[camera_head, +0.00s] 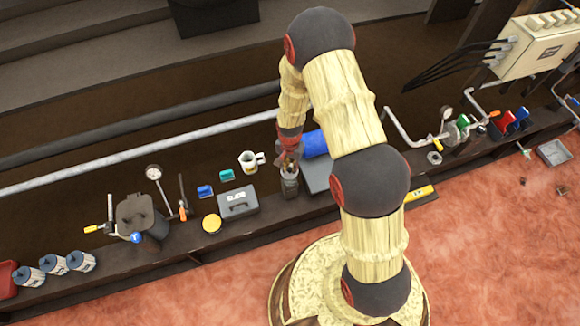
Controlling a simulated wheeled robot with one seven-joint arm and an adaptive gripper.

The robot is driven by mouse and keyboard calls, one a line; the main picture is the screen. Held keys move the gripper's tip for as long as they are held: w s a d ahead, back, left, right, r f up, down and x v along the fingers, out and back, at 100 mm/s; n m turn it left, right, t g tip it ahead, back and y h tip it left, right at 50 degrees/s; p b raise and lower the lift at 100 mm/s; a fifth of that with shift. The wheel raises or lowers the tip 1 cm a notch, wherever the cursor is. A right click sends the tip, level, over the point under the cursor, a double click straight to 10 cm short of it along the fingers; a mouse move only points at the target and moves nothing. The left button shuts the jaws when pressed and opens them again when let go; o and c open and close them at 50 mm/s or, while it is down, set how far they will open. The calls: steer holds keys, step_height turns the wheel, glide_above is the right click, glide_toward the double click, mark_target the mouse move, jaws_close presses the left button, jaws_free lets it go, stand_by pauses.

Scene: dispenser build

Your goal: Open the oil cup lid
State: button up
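My gripper (289,160) points down at the end of my arm, over a small grey-brown jar-like vessel (290,188) on the dark bench. Its fingertips are at or just above the vessel's top, and I cannot tell whether they touch it. The fingers are too small and dark to tell open from shut. Which thing is the oil cup is not clear. A dark lidded pot (140,218) with a blue round tag (136,238) stands at the left, its lid looking closed. A yellow round lid-like piece (212,224) lies right of it.
A gauge (153,173) and pipes stand along the back. Several canisters (53,264) sit far left.

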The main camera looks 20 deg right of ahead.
jaws_close()
steer(key=shift+w+r, duration=0.1)
steer(key=shift+r, duration=0.05)
stand_by(0.4)
